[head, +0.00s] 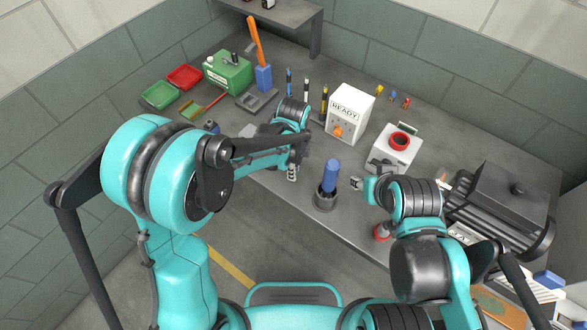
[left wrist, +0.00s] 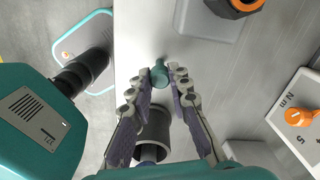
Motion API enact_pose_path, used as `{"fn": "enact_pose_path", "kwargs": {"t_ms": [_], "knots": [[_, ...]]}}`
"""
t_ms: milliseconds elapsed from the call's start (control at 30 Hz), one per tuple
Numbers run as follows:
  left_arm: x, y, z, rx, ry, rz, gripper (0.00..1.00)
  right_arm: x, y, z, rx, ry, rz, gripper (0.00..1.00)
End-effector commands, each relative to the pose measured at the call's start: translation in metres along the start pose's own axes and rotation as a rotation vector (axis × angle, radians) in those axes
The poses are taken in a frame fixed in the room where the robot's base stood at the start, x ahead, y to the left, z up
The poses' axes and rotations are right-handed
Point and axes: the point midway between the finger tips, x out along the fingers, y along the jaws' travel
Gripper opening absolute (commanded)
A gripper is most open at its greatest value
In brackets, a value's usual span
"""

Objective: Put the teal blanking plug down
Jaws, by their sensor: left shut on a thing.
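The teal blanking plug (left wrist: 160,74) is small and rounded. It sits between the fingertips of my left gripper (left wrist: 163,78) in the left wrist view, and the gripper is shut on it. In the head view, my left gripper (head: 292,173) points down over the grey bench (head: 272,186), near its front edge, left of the dark cup. The plug cannot be made out there. I cannot tell whether the plug touches the bench. My right gripper (head: 360,184) is right of the cup; its finger opening is too small to judge.
A dark cup (head: 324,203) holding a blue cylinder (head: 330,174) stands upright between my grippers. A white READY box (head: 350,108), a white box with a red ring (head: 393,148) and a dark pump (head: 503,205) stand behind and right. Green and red trays (head: 185,77) lie far left.

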Motion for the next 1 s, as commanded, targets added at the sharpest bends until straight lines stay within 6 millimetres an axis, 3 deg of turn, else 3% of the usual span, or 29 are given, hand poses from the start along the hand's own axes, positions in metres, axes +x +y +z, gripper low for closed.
{"fn": "enact_pose_path", "kwargs": {"t_ms": [700,733,800,1000], "knots": [[0.0057,0.0,0.0,0.0,0.0,0.0,0.07,0.0043,0.0,0.0031,0.0,0.0,0.0,0.41],[0.0051,0.0,0.0,0.0,0.0,0.0,0.26,0.0038,0.0,0.0027,0.0,0.0,0.0,0.41],[0.0048,0.0,0.0,0.0,0.0,0.0,0.42,0.0036,0.0,0.0025,0.0,0.0,0.0,0.41],[0.0047,0.0,0.0,0.0,0.0,0.0,0.42,0.0035,0.0,0.0025,0.0,0.0,0.0,0.41]]}}
